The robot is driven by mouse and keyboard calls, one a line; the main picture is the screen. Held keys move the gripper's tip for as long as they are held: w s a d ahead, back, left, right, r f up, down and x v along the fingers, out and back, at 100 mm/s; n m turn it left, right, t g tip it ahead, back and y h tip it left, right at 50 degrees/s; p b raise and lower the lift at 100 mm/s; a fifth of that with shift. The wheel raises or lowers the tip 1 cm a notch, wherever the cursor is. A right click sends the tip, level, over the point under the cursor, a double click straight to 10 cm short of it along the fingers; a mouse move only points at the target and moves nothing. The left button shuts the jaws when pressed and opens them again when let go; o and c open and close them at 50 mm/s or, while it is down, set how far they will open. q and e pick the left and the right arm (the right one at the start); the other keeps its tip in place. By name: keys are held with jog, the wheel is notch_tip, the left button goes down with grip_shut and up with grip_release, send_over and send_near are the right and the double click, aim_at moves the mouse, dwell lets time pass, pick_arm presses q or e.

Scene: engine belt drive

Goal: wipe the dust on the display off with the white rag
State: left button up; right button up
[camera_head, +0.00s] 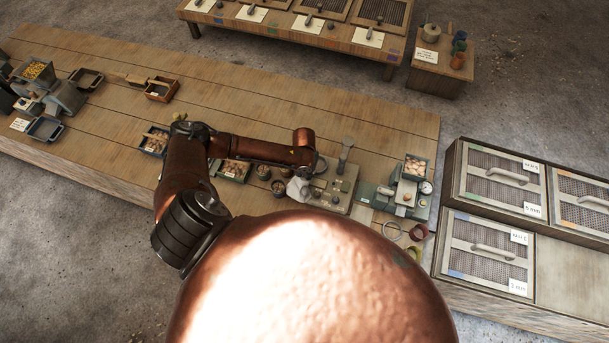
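A small crumpled white rag (297,189) is near the front edge of the wooden table, at the left side of a flat grey-green panel (345,185) with small knobs and an upright lever. My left arm reaches over the table from the left. Its wrist points down, and my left gripper (307,172) is just above the rag. The fingers are mostly hidden under the wrist, so I cannot tell if they touch or hold the rag. I cannot make out which surface is the display, or any dust. My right gripper is not in view.
A grey-green scale-like device (407,195) with a box of round items stands right of the panel. Small cups (418,231) and a ring (392,231) lie near the front edge. Trays (234,170) sit under my arm. The table's back middle is clear.

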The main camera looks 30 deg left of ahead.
pick_arm(q)
jog(key=shift+s+f, duration=0.2)
grip_shut()
jog(key=shift+r, duration=0.15)
